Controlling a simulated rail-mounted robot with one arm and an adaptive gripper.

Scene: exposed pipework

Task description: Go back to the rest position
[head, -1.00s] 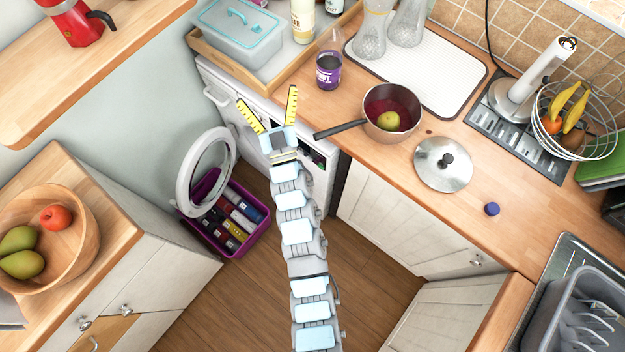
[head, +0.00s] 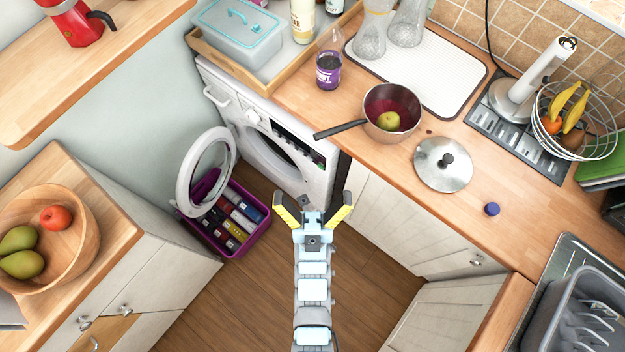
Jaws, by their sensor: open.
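My gripper (head: 313,208) is open and empty in the head view. Its two yellow-tipped fingers are spread apart above the wooden floor, in front of the washing machine and the white cabinet. My arm reaches up from the bottom middle of the picture, drawn in and fairly straight. The gripper appears apart from everything around it.
The washing machine (head: 262,120) has its round door (head: 187,185) open over a purple crate (head: 262,232) of bottles and cans. A saucepan (head: 368,122) holds a yellow-green fruit on the counter, its handle pointing left. Its lid (head: 443,165) lies beside it. The floor (head: 240,300) is clear.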

